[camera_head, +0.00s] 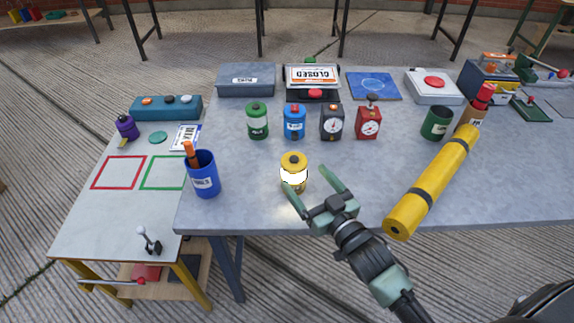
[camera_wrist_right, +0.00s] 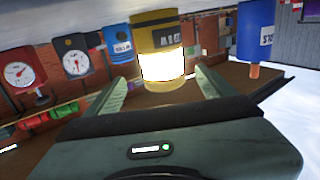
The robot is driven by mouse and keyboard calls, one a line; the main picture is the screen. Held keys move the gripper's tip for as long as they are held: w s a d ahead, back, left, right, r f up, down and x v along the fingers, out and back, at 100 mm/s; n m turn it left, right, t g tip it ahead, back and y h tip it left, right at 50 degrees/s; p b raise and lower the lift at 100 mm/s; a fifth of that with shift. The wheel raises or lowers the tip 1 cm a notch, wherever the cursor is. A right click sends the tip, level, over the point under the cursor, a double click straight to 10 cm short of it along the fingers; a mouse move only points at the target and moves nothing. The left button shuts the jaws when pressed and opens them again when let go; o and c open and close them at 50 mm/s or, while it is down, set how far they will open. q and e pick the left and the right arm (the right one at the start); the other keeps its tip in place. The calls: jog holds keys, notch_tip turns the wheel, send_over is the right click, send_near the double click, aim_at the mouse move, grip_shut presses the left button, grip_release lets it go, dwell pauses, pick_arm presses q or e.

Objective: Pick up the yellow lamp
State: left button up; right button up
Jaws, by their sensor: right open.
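The yellow lamp (camera_head: 294,161) stands upright on the grey table near its front edge, with a glowing white band around its middle. In the right wrist view the lamp (camera_wrist_right: 158,30) appears upper centre, just beyond the fingers and between their lines. My right gripper (camera_head: 311,178) is open, with its green fingers pointing at the lamp. One finger reaches the lamp's lower left front, and the other is to its right. I cannot tell whether a finger touches it. In the right wrist view the open fingers (camera_wrist_right: 158,85) have nothing gripped between them. My left gripper is not in view.
A blue cup (camera_head: 203,178) with an orange-handled item stands left of the lamp. Behind it are a green canister (camera_head: 257,122), a blue canister (camera_head: 294,124), a black gauge (camera_head: 332,124) and a red gauge (camera_head: 368,124). A yellow roll (camera_head: 432,182) lies to the right.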

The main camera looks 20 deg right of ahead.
aim_at(293, 162)
jog(key=shift+w+a+r+p, duration=0.2)
jog(key=shift+w+r, duration=0.1)
jog(key=shift+w, duration=0.25)
jog(key=shift+w+a+r+p, duration=0.15)
jog(key=shift+w+r, duration=0.1)
jog(key=shift+w, duration=0.3)
jog(key=x, duration=0.3)
jog(key=shift+w+a, duration=0.2)
jog(key=shift+w, duration=0.3)
jog(key=c, duration=1.8)
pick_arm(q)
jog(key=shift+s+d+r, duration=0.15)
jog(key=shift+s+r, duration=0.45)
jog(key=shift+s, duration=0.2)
pick_arm(e)
grip_shut()
